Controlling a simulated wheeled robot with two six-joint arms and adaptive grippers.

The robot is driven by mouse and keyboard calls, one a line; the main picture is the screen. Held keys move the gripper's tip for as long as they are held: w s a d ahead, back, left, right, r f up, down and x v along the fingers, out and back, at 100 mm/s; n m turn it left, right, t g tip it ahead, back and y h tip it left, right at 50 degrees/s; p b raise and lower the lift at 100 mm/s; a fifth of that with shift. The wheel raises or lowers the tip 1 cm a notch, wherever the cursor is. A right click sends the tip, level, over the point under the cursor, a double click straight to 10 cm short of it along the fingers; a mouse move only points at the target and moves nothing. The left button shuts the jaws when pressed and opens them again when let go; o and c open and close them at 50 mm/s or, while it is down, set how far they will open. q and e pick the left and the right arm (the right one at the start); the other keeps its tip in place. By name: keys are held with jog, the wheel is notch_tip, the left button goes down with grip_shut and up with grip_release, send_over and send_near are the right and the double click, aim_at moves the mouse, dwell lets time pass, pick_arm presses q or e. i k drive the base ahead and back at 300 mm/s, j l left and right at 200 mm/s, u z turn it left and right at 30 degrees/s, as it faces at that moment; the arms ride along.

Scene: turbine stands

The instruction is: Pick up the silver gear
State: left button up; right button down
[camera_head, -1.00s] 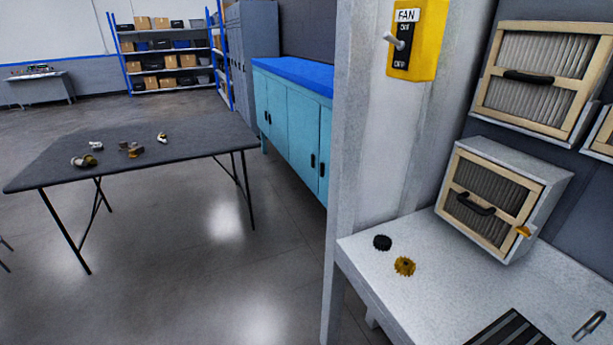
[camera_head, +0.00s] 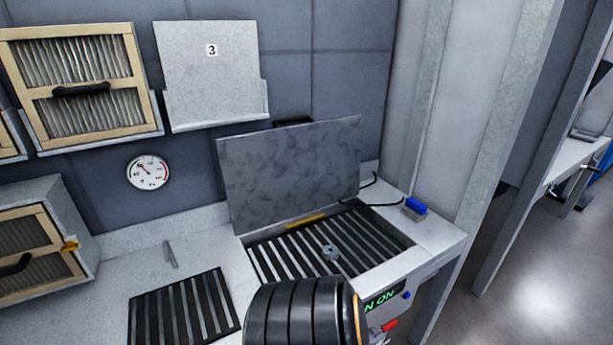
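The silver gear (camera_head: 330,252) is small and lies on the dark slatted grate (camera_head: 388,236) inside the open bench box. The box's grey lid (camera_head: 290,170) stands raised behind it. The gear looks uncovered from above. Neither of my grippers shows in the head view.
A black ribbed rounded shape (camera_head: 303,315) covers part of the box's front; I cannot tell what it is. A lit display (camera_head: 381,299) and a red knob (camera_head: 389,326) are beside it. A second grate (camera_head: 185,308), a blue-topped block (camera_head: 415,208) and a wooden-framed filter unit (camera_head: 35,245) flank the box.

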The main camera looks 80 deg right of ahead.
aim_at(331, 252)
jog(key=z, duration=2.9)
jog(key=i+l, duration=0.1)
jog(key=l, duration=0.4)
jog(key=i, duration=0.05)
